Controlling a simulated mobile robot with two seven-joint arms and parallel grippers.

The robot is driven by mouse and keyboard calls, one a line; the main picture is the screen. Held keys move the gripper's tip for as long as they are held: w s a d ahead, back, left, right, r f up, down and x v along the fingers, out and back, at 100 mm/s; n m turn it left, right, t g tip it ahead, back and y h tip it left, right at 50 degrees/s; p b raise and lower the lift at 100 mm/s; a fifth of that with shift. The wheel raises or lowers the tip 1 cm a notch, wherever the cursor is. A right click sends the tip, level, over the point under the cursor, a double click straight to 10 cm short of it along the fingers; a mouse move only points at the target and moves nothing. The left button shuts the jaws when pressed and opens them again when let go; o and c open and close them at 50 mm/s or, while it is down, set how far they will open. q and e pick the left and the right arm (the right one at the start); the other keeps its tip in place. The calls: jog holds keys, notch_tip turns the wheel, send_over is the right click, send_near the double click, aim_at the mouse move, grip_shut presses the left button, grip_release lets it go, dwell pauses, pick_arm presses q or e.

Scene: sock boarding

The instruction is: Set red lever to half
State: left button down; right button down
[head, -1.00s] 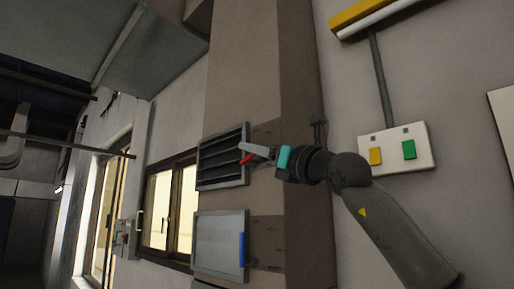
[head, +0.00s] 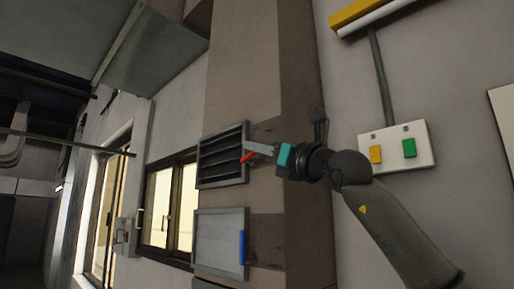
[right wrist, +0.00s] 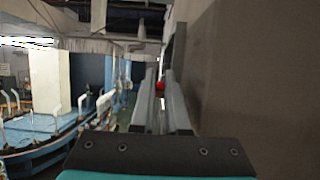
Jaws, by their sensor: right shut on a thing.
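The red lever (head: 247,157) is on the right edge of the louvered grey panel (head: 221,160) in the head view, slanting down to the left. My right gripper (head: 252,149) reaches in from the right with its fingers at the lever. In the right wrist view the lever's red end (right wrist: 160,86) shows between the two grey fingers (right wrist: 161,98), which are shut on it. The lever's pivot is too small to make out. My left gripper is in neither view.
Below the louvered panel is a plain grey panel (head: 218,239) with a blue handle (head: 242,248). A white switch plate (head: 422,136) with yellow and green buttons is on the wall to the right. A small grey box (head: 124,238) is at lower left.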

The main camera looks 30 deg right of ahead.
jog(key=shift+w+a+r+g+h+p, duration=0.25)
jog(key=shift+g+p, duration=0.45)
jog(key=shift+p, duration=0.8)
jog(key=shift+w+d+r+g+h+p, duration=0.15)
jog(key=shift+r+g+p, duration=0.45)
jog(key=shift+p, duration=0.95)
jog(key=shift+w+a+r+g+h+p, duration=0.1)
jog(key=shift+r+g+h+p, duration=0.2)
jog(key=shift+g+p, duration=0.85)
jog(key=shift+w+p, duration=0.1)
jog(key=shift+p, duration=0.85)
jog(key=shift+w+a+g+h, duration=0.1)
jog(key=shift+w+g+h, duration=0.15)
jog(key=shift+g, duration=0.6)
jog(key=c, duration=0.9)
grip_release()
jog(key=shift+f, duration=0.1)
